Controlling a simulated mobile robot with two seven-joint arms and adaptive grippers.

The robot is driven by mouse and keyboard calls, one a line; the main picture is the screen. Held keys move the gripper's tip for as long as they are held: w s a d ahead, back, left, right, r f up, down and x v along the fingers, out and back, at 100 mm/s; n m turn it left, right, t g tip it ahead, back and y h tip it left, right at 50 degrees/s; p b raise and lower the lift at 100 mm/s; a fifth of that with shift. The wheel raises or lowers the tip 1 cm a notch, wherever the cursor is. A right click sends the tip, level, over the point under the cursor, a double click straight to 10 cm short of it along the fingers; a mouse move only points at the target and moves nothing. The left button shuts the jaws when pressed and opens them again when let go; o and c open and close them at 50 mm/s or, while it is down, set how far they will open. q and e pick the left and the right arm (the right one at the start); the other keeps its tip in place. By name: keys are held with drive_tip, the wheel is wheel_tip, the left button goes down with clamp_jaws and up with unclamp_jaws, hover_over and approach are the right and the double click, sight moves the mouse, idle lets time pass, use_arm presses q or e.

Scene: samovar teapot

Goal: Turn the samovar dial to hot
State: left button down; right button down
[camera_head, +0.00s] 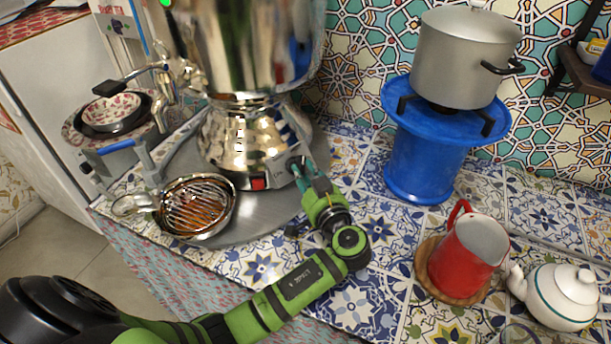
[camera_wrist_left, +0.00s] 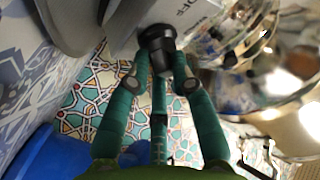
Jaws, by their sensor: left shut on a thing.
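The shiny metal samovar (camera_head: 245,135) stands on a round grey tray (camera_head: 265,222). A red switch (camera_head: 258,184) shows on its base. My left gripper (camera_head: 300,172) reaches the base's right side and largely hides the dial in the head view. In the left wrist view the black dial (camera_wrist_left: 157,36) sits on a pale panel with the letters "OFF" (camera_wrist_left: 190,8) beside it. The green fingers of my left gripper (camera_wrist_left: 158,62) are shut on the dial. The dial's pointer cannot be made out. My right gripper is in neither view.
A metal drip bowl with a grate (camera_head: 196,207) sits in front of the samovar. A blue stand (camera_head: 428,160) holds a grey pot (camera_head: 462,60) to the right.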

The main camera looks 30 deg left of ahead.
use_arm(q)
drive_tip(key=shift+r, duration=0.1)
drive_tip(key=c, duration=1.1)
unclamp_jaws()
drive_tip(key=shift+o, duration=0.2)
drive_tip(key=shift+s+d, duration=0.2)
drive_tip(key=shift+d, duration=0.05)
drive_tip(key=v, duration=1.1)
drive_tip(key=shift+s+d, duration=0.1)
